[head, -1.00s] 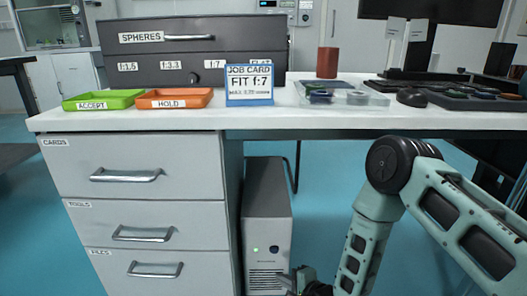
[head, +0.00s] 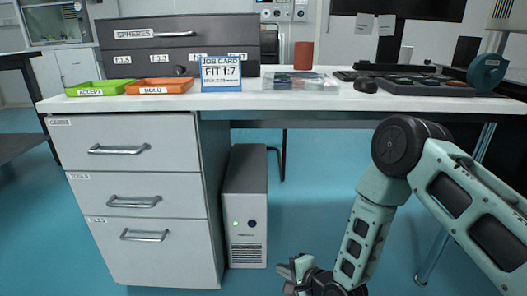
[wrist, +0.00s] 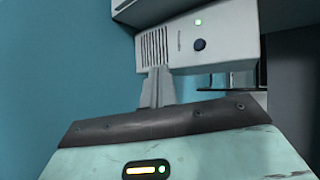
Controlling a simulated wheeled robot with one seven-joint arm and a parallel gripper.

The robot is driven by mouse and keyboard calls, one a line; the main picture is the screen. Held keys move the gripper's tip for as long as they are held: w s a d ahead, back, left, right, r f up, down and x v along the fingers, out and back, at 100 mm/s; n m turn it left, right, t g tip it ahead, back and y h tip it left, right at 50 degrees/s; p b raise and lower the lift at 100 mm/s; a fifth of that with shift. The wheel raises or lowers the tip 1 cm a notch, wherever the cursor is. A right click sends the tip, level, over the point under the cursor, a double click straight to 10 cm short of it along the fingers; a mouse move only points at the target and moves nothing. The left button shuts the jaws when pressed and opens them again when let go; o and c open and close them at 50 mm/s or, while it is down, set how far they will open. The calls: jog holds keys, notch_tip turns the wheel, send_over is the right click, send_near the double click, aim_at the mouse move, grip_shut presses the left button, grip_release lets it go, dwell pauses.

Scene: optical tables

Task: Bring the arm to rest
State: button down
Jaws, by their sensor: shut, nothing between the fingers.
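My gripper (head: 290,270) is low in the head view, in front of the table and just right of the computer tower's foot. In the wrist view its fingers (wrist: 158,85) are together with nothing between them. My pale green arm is bent at the right of the head view, its elbow joint just below the height of the tabletop. The gripper's lower part is cut off by the bottom edge of the head view.
A white table (head: 330,102) carries a spheres cabinet (head: 180,45), a green tray (head: 95,88), an orange tray (head: 160,86) and a job card (head: 221,72). A drawer unit (head: 140,205) and a computer tower (head: 245,205) stand below.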

jog(key=s+r+n+g+h+p, duration=0.1)
jog(key=s+r+n+g, duration=0.15)
jog(key=r, duration=0.35)
jog(key=s+a+r+n+g+h+p, duration=0.1)
jog(key=s+r+n, duration=0.1)
jog(key=r+n, duration=0.3)
jog(key=s+r+n+g+h+p, duration=0.1)
jog(key=s+r+n+g, duration=0.15)
jog(key=r, duration=0.55)
jog(key=s+d+r+n+g+h+p, duration=0.1)
jog(key=s+d+r+n+g+h, duration=0.1)
jog(key=s+d+r+n, duration=0.55)
jog(key=s+d+r+n+g+h+p, duration=0.1)
jog(key=s+d+r+n+h+p, duration=0.15)
jog(key=s+r, duration=0.9)
notch_tip(320, 180, up, 34)
jog(key=s+p, duration=0.2)
jog(key=p, duration=3.5)
jog(key=shift+s+a+r, duration=0.25)
jog(key=shift+s+a, duration=0.05)
jog(key=shift+s, duration=0.05)
